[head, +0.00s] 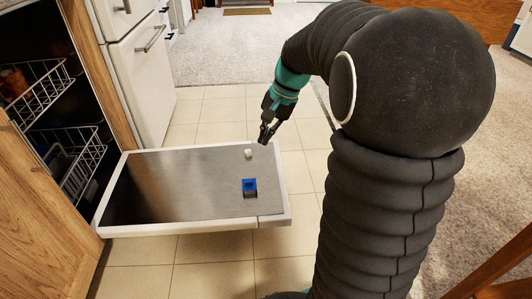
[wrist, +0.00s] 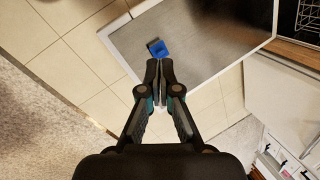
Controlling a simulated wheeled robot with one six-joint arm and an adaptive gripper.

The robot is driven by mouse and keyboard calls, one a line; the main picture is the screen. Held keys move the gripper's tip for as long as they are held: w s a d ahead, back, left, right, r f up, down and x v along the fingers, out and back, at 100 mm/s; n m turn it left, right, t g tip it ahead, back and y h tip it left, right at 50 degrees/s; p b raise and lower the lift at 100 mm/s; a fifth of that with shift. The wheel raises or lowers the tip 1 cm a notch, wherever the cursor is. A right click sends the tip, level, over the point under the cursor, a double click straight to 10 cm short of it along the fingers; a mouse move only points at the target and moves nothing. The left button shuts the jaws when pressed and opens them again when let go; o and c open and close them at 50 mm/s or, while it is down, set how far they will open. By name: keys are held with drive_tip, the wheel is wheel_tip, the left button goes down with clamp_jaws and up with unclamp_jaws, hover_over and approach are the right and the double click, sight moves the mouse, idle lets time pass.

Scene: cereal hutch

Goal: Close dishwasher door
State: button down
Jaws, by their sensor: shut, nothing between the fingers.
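The dishwasher door (head: 170,180) is folded down open, roughly level, with a steel inner face and a white rim. A blue detergent box (head: 249,187) and a small white knob (head: 248,153) are on its inner face. My gripper (head: 264,138) is shut and empty, near the far right corner of the door in the head view. In the wrist view my gripper (wrist: 160,98) shows its fingertips together over or beside the door's edge, close to the blue box (wrist: 158,49). The door's steel face also shows there (wrist: 210,35). I cannot tell whether the fingers touch the door.
Two wire racks (head: 75,165) stand inside the dark dishwasher opening at left. White drawers (head: 142,75) are beyond it, and a wooden panel (head: 35,220) is in front. Tiled floor (head: 215,260) around the door is clear. Carpet (head: 225,50) lies beyond.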

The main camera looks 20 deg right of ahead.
drive_tip(key=w+d+f+m+y, duration=0.3)
drive_tip(key=w+d+f, duration=0.4)
drive_tip(key=f, duration=0.1)
drive_tip(key=w+d+f+m+y, duration=0.2)
drive_tip(key=w+d+f+m, duration=0.3)
drive_tip(key=f, duration=0.4)
drive_tip(key=d+f+m+t+y, duration=0.15)
drive_tip(key=d+f, duration=0.25)
drive_tip(key=f, duration=0.4)
drive_tip(key=d+f+m+y+p, duration=0.1)
drive_tip(key=d+f+m, duration=0.1)
drive_tip(key=d+f, duration=0.35)
drive_tip(key=d+f+m+t+y, duration=0.1)
drive_tip(key=d+f+m+y, duration=0.15)
drive_tip(key=f, duration=0.75)
drive_tip(key=w+a+p, duration=0.1)
drive_tip(key=w+a, duration=0.1)
drive_tip(key=a, duration=0.6)
drive_tip(key=shift+a+r+n, duration=0.25)
drive_tip(key=shift+a+n, duration=0.05)
drive_tip(key=shift+a, duration=0.1)
drive_tip(key=shift+r, duration=0.1)
